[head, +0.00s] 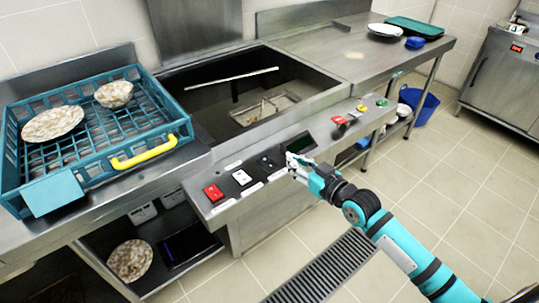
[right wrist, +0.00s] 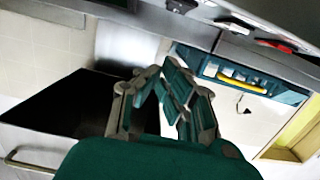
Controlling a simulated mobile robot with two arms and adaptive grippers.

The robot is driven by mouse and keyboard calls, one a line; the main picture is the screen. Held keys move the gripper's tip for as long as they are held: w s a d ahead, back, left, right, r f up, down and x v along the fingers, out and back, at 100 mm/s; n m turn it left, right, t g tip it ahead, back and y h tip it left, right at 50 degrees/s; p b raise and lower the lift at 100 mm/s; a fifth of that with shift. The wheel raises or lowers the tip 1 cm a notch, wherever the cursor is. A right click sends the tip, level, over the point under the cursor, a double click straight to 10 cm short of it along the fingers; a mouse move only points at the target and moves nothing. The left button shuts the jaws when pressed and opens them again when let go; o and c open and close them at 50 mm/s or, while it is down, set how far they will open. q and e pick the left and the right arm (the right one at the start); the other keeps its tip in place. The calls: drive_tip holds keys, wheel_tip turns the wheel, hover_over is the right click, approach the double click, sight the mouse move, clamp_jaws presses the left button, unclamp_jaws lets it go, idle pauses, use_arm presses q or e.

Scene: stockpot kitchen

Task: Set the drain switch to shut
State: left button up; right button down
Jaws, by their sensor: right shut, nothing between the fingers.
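A sloping steel control panel (head: 225,207) runs along the front of the open sink-like basin (head: 262,90). It carries a red rocker (head: 213,192), a white rocker (head: 242,177) and a small black switch (head: 267,161), left of a dark display (head: 299,143). The labels are too small to read, so I cannot tell which is the drain switch or its setting. My right gripper (head: 293,162) is shut and empty, at the panel just below the display and right of the black switch; contact is unclear. The right wrist view shows its closed fingers (right wrist: 165,88). My left gripper is not in view.
A blue dish rack (head: 92,168) with a yellow handle (head: 143,155) and dishes stands left. Red (head: 338,120), yellow (head: 362,107) and green (head: 382,102) controls sit further right on the panel. Open tiled floor (head: 450,160) lies right, with a floor grate (head: 325,270) below.

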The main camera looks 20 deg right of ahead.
hover_over(271, 162)
drive_tip(key=shift+s+f, duration=0.25)
drive_tip(key=shift+f, duration=0.35)
wheel_tip(271, 162, down, 3)
drive_tip(key=shift+w+r, duration=0.1)
drive_tip(key=shift+f+b, duration=0.35)
drive_tip(key=shift+f, duration=0.35)
